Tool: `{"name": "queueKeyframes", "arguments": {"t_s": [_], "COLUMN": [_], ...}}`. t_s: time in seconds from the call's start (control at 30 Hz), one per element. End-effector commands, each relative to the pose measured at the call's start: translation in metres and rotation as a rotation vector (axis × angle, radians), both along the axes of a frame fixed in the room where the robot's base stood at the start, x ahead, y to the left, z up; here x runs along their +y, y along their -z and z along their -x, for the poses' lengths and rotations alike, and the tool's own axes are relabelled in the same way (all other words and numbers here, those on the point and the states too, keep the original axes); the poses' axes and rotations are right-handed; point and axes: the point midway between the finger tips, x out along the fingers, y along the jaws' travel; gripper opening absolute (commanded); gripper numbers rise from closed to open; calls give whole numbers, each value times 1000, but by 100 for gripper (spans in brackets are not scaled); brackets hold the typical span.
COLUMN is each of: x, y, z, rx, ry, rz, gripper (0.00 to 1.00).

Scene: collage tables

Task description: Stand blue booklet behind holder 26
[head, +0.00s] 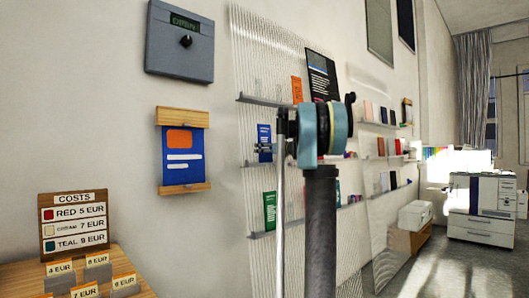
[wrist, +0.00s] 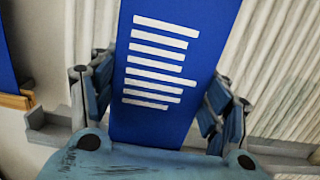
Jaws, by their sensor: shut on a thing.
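The blue booklet (wrist: 165,60) with white lines fills the middle of the wrist view. My gripper (wrist: 152,85) is shut on it, with a finger at each side edge. In the head view the blue booklet (head: 264,135) is upright in front of the ribbed wall panel, with my gripper (head: 265,149) at its lower part. A grey ledge (wrist: 48,137) runs behind the fingers in the wrist view. The booklet's lower end is hidden by my gripper. No number 26 is readable, so I cannot tell which holder it is.
The ribbed panel has an upper shelf (head: 262,100) with an orange booklet (head: 297,90) and a dark one (head: 322,75). A green booklet (head: 270,211) stands below. A blue poster (head: 182,167) hangs left. A costs sign (head: 74,224) stands on the wooden table (head: 133,281).

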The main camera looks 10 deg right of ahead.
Motion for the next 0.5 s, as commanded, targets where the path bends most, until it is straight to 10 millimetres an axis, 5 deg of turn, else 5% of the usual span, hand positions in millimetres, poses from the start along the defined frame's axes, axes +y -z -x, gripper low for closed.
{"name": "queueKeyframes", "arguments": {"t_s": [0.47, 0.5], "x": [0, 0], "y": [5, 5], "z": [0, 0], "rx": [0, 0], "ry": [0, 0], "rz": [0, 0], "gripper": [43, 72]}}
